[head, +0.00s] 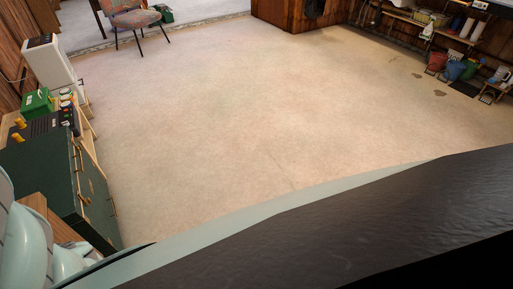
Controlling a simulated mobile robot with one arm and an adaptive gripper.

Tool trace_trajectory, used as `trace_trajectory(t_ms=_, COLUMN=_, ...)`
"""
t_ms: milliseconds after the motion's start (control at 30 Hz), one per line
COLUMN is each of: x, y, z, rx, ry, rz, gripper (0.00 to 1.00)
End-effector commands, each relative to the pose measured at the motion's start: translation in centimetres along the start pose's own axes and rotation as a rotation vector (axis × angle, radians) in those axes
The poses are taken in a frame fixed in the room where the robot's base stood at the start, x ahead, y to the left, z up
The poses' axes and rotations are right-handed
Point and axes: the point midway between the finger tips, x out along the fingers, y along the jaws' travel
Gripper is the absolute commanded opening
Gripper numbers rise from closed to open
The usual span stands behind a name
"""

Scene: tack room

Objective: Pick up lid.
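I cannot make out a lid for certain in the head view. Small items too small to identify lie on and near the dark green cabinet (43,175) at the left, some round and pale (66,95). My gripper's fingers do not show. Pale blue-green rounded links of my arm are at the lower left corner and cover part of what lies there.
A green box (37,102) and a dark device (48,124) stand by the cabinet's top, with a white appliance (52,63) behind. A chair (133,18) stands far back. Shelves (425,20) and buckets (455,70) line the right. The beige floor (250,110) is open.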

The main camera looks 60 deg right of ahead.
Motion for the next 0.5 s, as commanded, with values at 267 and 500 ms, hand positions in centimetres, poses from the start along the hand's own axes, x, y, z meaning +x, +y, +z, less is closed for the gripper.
trace_trajectory(t_ms=267, x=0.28, y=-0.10, z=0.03, rx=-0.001, ry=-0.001, rz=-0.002, gripper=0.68)
trace_trajectory(t_ms=500, x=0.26, y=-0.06, z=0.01, rx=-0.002, ry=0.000, rz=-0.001, gripper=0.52)
